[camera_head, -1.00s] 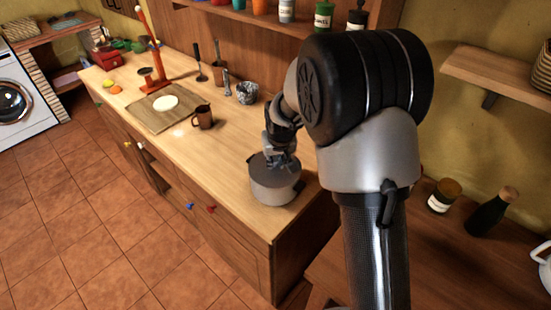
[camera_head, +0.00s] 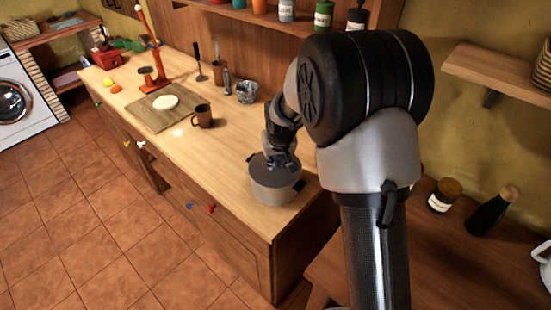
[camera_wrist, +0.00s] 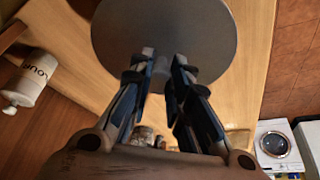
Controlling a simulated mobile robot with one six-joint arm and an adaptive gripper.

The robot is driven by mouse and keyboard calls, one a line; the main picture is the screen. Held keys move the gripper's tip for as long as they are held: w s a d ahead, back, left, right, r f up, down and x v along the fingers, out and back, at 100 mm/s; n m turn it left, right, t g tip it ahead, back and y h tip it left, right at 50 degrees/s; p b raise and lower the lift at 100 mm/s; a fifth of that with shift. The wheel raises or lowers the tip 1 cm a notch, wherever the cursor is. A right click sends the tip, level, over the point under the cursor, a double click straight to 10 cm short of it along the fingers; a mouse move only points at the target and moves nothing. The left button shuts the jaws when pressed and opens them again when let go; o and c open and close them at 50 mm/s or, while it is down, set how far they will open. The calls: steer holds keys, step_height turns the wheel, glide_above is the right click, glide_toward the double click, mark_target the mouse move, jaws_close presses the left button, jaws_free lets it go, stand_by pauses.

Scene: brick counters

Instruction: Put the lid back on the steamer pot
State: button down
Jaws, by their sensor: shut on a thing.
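The steamer pot (camera_head: 274,191) is a light grey pot with dark side handles, standing near the front right end of the wooden counter. The lid (camera_head: 262,168) is a dark grey disc at the pot's top; I cannot tell whether it rests fully on the rim or sits a hair above it. It also shows in the wrist view as a round grey plate (camera_wrist: 205,30). My gripper (camera_head: 280,162) is over the lid, fingers pointing down. In the wrist view, my gripper (camera_wrist: 161,57) is closed near the lid's middle; the part it grips is hidden between the fingertips.
On the counter are a brown mug (camera_head: 202,116), a cutting board (camera_head: 143,114) with a pale round piece, and a glass (camera_head: 246,92). A lower table at right holds a jar (camera_head: 444,195) and a dark bottle (camera_head: 490,212). Counter left of the pot is clear.

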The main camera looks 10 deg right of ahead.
steer(key=c, duration=1.4)
jaws_free()
steer(key=shift+c, duration=0.2)
steer(key=shift+o, duration=0.5)
steer(key=o, duration=0.4)
steer(key=shift+r+p, duration=2.4)
steer(key=shift+r, duration=1.15)
steer(key=shift+c, duration=0.2)
